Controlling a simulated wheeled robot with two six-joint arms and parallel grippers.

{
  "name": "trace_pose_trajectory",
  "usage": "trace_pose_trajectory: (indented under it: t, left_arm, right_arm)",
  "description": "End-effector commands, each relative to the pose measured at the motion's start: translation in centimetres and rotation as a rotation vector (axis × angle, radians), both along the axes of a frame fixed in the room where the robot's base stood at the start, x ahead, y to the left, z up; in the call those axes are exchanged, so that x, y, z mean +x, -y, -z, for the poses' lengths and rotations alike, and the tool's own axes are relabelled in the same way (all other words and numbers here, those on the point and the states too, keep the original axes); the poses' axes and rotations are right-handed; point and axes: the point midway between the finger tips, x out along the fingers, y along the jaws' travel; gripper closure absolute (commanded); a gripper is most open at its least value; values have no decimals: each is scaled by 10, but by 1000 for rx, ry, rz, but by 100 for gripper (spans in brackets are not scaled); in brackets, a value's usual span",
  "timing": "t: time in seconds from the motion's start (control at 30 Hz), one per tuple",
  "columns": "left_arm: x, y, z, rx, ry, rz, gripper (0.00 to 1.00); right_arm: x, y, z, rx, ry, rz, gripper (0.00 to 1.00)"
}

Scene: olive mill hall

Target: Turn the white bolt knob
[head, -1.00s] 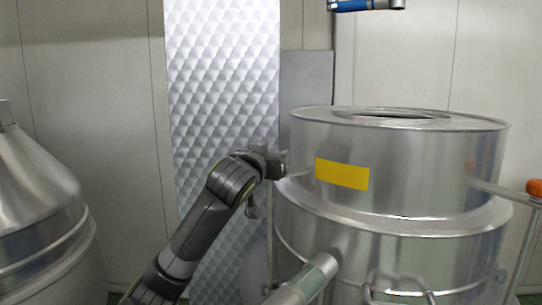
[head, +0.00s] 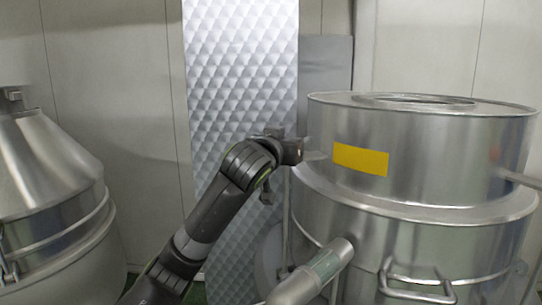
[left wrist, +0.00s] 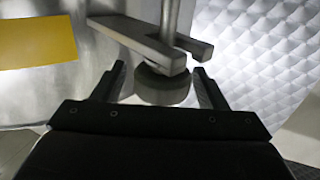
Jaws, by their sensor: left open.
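My left gripper (head: 312,155) is in front of the big steel tank (head: 420,240), at its left side, left of a yellow label (head: 360,160). In the left wrist view the left gripper (left wrist: 160,80) is open. A round grey knob (left wrist: 163,88), in shade, shows between its two fingers, with space on both sides. No knob looks clearly white; I cannot tell whether this is the one named. A forked metal bracket (left wrist: 150,42) and a rod lie just beyond the knob. The knob cannot be made out in the head view. My right gripper is not in view.
A quilted metal panel (head: 235,90) stands behind my left arm. A steel pipe (head: 315,275) juts from the tank below the gripper, with a bar handle (head: 415,290) right of it. A conical steel vessel (head: 45,170) stands at the left.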

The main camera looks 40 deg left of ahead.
Motion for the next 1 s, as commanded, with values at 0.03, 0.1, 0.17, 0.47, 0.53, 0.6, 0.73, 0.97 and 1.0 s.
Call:
trace_pose_trajectory:
  t: [0.03,0.1,0.17,0.47,0.53,0.6,0.73,0.97,1.0]
  left_arm:
    - [-8,2,3,3,4,0,34]
    - [-21,5,5,6,5,0,34]
    - [-34,7,4,6,6,0,34]
    - [-105,24,5,8,4,-2,34]
    - [-119,27,4,5,4,0,34]
    - [-131,30,4,6,3,-1,34]
    - [-146,34,3,1,1,1,34]
    - [-156,36,2,-1,-4,0,34]
    - [-156,36,2,-1,-4,1,34]
  right_arm:
    - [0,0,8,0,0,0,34]
    - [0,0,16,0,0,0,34]
    - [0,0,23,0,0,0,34]
    - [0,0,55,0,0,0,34]
    - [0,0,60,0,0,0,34]
    - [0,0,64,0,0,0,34]
    - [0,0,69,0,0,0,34]
    - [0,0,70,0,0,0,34]
    - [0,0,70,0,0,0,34]
